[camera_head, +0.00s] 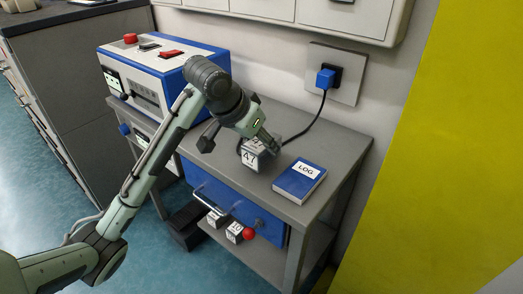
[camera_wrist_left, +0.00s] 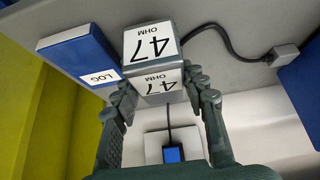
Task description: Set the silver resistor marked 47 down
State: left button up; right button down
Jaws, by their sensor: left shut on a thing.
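The silver resistor marked 47 (camera_head: 252,158) is a small grey block with white labels, over the grey bench top (camera_head: 330,154), left of the blue LOG book. In the left wrist view the resistor (camera_wrist_left: 151,43) shows two labels reading 47 OHM. My left gripper (camera_head: 272,147) is shut on the resistor, with its fingers on either side of it in the left wrist view (camera_wrist_left: 163,90). The resistor appears at or very close to the bench top; I cannot tell whether it touches. My right gripper is not in view.
The blue LOG book (camera_head: 300,180) lies on the bench near its right end. A blue and white device (camera_head: 160,70) with red buttons stands at the left. A black cable runs to a blue wall plug (camera_head: 325,78).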

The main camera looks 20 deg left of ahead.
pick_arm(q)
notch_tip(320, 180, down, 2)
jog(key=shift+f, duration=0.15)
jog(key=shift+f, duration=0.1)
jog(key=shift+f, duration=0.15)
jog(key=o, duration=1.4)
jog(key=shift+a, duration=0.1)
jog(key=shift+o, duration=0.2)
